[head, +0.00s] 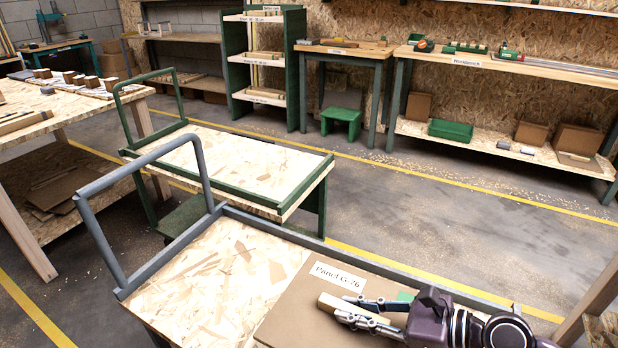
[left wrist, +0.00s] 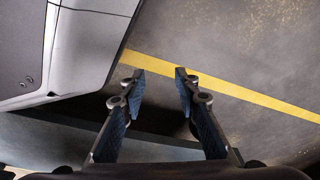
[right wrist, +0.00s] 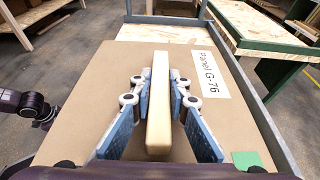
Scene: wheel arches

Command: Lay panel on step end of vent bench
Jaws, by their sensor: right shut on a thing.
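The brown panel (head: 310,305), labelled "Panel G-76", lies flat over the right part of the grey-railed cart (head: 215,270); I cannot tell if it is fully resting. My right gripper (head: 345,310) is shut on the pale wooden bar (right wrist: 159,100) on top of the panel, one finger on each side. A green patch (right wrist: 247,160) marks one panel corner. My left gripper (left wrist: 155,75) is open and empty above the floor, outside the head view. A narrow bench (head: 345,50) at the back has a green step (head: 341,122) before it; its small label is unreadable, so I cannot confirm the vent bench.
A green-railed cart (head: 240,165) stands just beyond the grey one. A long workbench (head: 500,65) with boxes below is at back right, a green shelf (head: 265,60) at back centre, a loaded table (head: 60,120) at left. Floor between the carts and back benches is clear.

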